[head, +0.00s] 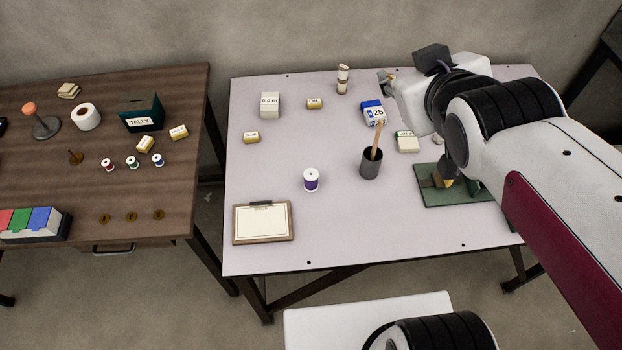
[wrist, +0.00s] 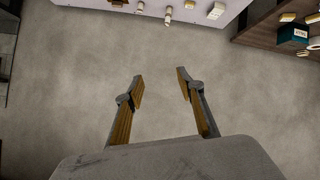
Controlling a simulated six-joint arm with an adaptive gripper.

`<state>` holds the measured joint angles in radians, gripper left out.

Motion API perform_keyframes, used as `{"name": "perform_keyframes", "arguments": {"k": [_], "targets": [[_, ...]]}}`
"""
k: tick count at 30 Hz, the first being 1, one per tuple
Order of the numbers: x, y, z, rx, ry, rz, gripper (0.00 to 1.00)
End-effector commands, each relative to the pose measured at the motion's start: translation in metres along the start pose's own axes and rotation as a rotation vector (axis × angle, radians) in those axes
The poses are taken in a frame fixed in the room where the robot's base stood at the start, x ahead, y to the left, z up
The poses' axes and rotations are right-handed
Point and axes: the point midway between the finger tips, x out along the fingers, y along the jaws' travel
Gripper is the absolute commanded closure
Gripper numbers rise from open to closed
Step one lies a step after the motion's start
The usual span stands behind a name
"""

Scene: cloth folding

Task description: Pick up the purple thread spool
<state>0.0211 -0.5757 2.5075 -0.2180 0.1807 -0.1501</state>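The purple thread spool (head: 311,181) stands upright on the light table, left of the middle in the head view, with white ends and purple thread. It is behind the clipboard and left of the dark pencil cup. I cannot make it out in the wrist view. My fingers are mostly hidden there.
The light table (head: 262,190) also holds a clipboard (head: 263,222), a dark cup (head: 371,164) with a stick, a blue and white box (head: 373,113), several small blocks and a green mat (head: 470,192). Free room surrounds the spool. A brown table (head: 60,180) at left holds smaller spools.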

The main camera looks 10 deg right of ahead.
Motion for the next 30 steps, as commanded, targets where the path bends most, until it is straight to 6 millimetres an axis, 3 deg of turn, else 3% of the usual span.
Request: {"name": "perform_keyframes", "arguments": {"k": [6,15,23,30], "targets": [[0.029,0.002,-0.026,-0.106,0.105,0.011,0.62],[0.071,-0.009,-0.050,-0.242,0.235,-0.013,0.62],[0.106,-0.029,-0.053,-0.325,0.318,-0.063,0.62],[0.135,-0.049,-0.044,-0.370,0.374,-0.123,0.62]]}}
